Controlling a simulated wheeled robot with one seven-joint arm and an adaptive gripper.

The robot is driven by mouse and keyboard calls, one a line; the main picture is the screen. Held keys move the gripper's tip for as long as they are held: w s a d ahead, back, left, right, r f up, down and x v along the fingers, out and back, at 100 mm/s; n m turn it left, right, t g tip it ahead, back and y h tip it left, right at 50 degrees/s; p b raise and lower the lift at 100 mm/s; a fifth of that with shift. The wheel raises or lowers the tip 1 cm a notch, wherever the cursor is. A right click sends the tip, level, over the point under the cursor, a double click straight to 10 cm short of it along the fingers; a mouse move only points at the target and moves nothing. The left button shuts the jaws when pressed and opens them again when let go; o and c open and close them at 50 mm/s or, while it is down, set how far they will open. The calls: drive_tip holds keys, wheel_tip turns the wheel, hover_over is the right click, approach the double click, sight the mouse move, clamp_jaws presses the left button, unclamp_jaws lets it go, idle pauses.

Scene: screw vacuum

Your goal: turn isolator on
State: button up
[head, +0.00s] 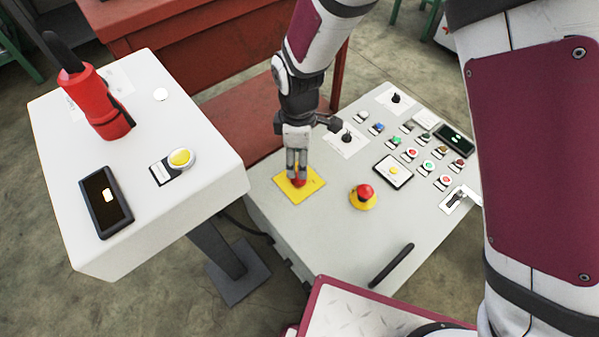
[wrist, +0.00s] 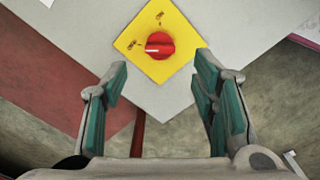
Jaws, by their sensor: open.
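The isolator is a red rotary knob (wrist: 160,46) on a yellow square plate (wrist: 133,41), set on the pale control panel. In the wrist view the knob shows a light mark on its left side, and small markings lie on the plate around it. In the head view the yellow plate (head: 311,187) lies on the left part of the panel, and the knob is mostly hidden by my gripper (head: 297,174). My gripper is open and empty. In the wrist view its fingers (wrist: 160,80) stand apart, with the knob beyond the gap between them; contact is not visible.
A red mushroom button (head: 364,192) on a yellow base sits right of the isolator. Several small buttons and switches fill the panel's (head: 335,235) right side. A separate pale box (head: 190,130) on the left carries a red cylindrical device (head: 95,105) and a yellow button (head: 181,158).

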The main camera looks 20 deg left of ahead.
wheel_tip(320, 180, down, 7)
drive_tip(key=shift+f+b, duration=0.2)
drive_tip(key=shift+b, duration=1)
